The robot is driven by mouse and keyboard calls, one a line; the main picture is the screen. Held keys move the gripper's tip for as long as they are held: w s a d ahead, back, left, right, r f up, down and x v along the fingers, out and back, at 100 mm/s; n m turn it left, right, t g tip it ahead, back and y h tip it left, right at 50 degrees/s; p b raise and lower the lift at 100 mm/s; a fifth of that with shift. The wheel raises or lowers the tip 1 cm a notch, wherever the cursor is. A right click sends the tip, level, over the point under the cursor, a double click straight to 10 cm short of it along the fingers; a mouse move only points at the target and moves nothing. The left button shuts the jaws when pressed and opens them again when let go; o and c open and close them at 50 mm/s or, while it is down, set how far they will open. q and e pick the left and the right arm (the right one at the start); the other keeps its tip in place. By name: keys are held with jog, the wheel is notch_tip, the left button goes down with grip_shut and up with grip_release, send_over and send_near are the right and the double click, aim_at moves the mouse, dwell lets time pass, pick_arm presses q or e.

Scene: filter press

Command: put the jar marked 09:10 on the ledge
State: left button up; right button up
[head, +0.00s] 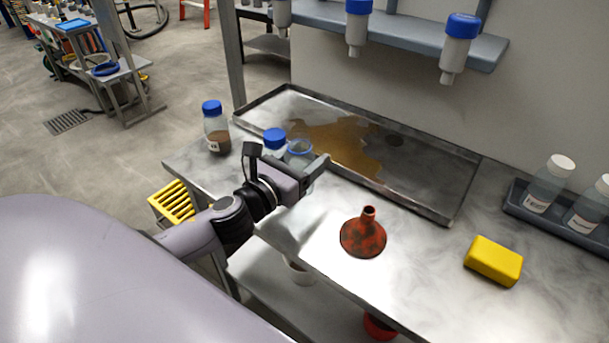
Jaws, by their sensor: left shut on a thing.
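A jar with a blue cap (212,108), brown contents and a white label stands at the left end of the metal bench. Its label is too small to read. My left gripper (290,166) is over the bench near the tray's front edge, shut on a jar. A blue-capped jar (275,138) and a clear vessel with a blue rim (299,147) show at its fingers, partly hidden; I cannot tell which one it grips. No 09:10 mark is legible. A grey-blue ledge (418,38) runs along the wall at the top. My right gripper is not in view.
A shallow metal tray (440,205) with a brown puddle lies along the wall. A red funnel (363,236) and a yellow block (493,261) are on the bench. White-capped bottles (549,183) stand in a dark tray at right. Inverted bottles (457,45) hang at the ledge.

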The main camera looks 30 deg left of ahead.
pick_arm(q)
jog(key=shift+f+b, duration=0.6)
jog(key=shift+f, duration=1.25)
jog(key=shift+f, duration=0.2)
jog(key=o, duration=0.9)
jog(key=shift+c, duration=0.2)
jog(key=shift+r, duration=0.2)
jog(key=s, duration=0.3)
jog(key=s+b, duration=0.1)
jog(key=s, duration=0.3)
jog(key=s+a+b, duration=0.1)
jog(key=s, duration=0.2)
jog(key=shift+s, duration=1)
